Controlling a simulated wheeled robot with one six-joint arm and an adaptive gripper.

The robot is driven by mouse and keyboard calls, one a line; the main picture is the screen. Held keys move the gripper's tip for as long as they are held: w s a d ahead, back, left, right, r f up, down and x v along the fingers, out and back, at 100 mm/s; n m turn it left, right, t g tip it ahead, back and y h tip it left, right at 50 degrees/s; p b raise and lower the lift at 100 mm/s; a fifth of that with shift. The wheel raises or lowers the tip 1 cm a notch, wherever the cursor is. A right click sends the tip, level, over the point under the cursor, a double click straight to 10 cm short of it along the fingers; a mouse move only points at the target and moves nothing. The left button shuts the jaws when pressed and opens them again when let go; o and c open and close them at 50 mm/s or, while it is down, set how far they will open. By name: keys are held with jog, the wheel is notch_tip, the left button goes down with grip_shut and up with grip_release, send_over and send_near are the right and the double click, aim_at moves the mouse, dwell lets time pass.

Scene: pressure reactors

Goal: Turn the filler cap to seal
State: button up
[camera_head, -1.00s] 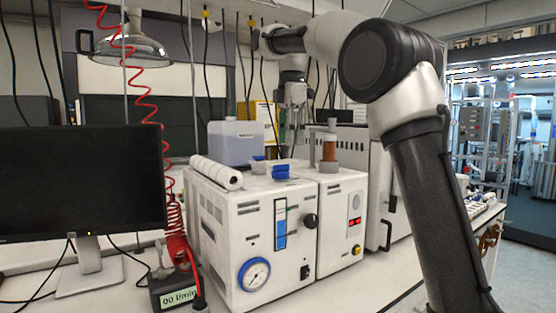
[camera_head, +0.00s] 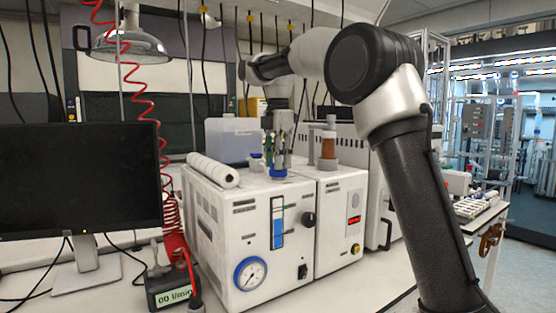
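A blue cap (camera_head: 278,173) sits on top of the white reactor unit (camera_head: 215,222), near its right part. I take it to be the filler cap. My gripper (camera_head: 278,164) points straight down over this cap, with its fingertips at or just above it. The fingers cover part of the cap, and I cannot tell whether they touch or grip it. A smaller blue and white fitting (camera_head: 256,162) stands just left of my gripper.
A white roll (camera_head: 213,171) lies on the unit's left top edge. A pale blue canister (camera_head: 234,139) stands behind. A brown cylinder (camera_head: 328,148) with a grey top stands right of my gripper. A monitor (camera_head: 80,178) and red coiled hose (camera_head: 150,110) are at left.

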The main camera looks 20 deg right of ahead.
jog(key=shift+c, duration=0.2)
grip_shut()
jog(key=m, duration=0.4)
jog(key=shift+m, duration=0.3)
jog(key=m, duration=0.4)
jog(key=shift+m, duration=0.3)
jog(key=m, duration=0.4)
jog(key=shift+m, duration=2.4)
